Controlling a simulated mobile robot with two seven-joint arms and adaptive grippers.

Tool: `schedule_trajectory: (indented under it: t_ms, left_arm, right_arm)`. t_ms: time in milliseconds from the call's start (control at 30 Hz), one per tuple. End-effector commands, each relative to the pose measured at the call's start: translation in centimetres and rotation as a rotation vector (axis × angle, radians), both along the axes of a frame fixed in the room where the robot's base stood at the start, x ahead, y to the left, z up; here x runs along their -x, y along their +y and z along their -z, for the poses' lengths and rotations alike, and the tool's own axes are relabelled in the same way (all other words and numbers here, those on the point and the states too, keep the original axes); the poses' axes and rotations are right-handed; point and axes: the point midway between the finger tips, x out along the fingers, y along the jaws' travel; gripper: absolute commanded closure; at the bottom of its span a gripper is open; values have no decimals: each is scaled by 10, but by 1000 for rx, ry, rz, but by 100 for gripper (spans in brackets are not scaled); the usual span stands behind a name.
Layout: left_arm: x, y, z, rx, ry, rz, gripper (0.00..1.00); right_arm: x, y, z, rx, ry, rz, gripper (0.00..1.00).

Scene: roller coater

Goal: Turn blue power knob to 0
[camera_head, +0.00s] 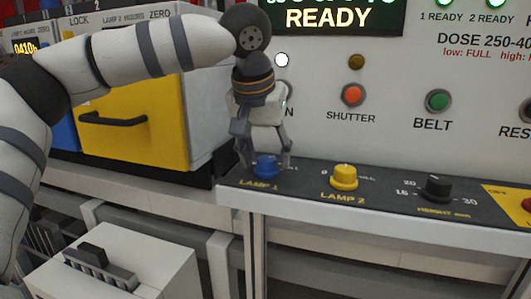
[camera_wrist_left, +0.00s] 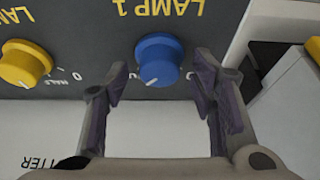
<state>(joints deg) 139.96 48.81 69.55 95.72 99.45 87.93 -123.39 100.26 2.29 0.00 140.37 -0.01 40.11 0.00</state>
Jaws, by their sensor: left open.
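The blue knob (camera_head: 266,166) sits on the dark sloping panel above the label LAMP 1. It also shows in the left wrist view (camera_wrist_left: 160,58), with a white mark low on its rim, slightly left of centre. A white character, apparently a 0, lies right of the knob there, beside the right finger. My left gripper (camera_head: 265,158) is open over the knob, pointing down, one finger on each side. In the left wrist view the fingertips (camera_wrist_left: 161,78) stand apart from the knob's sides, with visible gaps. My right gripper is not in view.
The yellow LAMP 2 knob (camera_head: 344,177) and a black height knob (camera_head: 437,188) stand to the right on the panel. The upright wall behind carries the orange SHUTTER button (camera_head: 352,95) and green BELT button (camera_head: 438,101). A yellow drawer front (camera_head: 130,105) is at left.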

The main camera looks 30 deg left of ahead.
Motion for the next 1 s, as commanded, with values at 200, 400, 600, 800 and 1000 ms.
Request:
schedule_trajectory:
  t_ms: [200,400,600,800,1000]
  left_arm:
    - [0,0,0,0,0,0,80]
    - [0,0,0,-1,1,0,96]
    - [0,0,0,-2,1,-31,96]
    - [0,-1,-1,-4,1,-137,96]
    - [-1,-2,-1,-3,0,-314,96]
  right_arm:
    - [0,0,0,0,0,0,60]
    - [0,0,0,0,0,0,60]
    - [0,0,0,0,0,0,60]
    - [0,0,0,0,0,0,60]
    - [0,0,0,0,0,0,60]
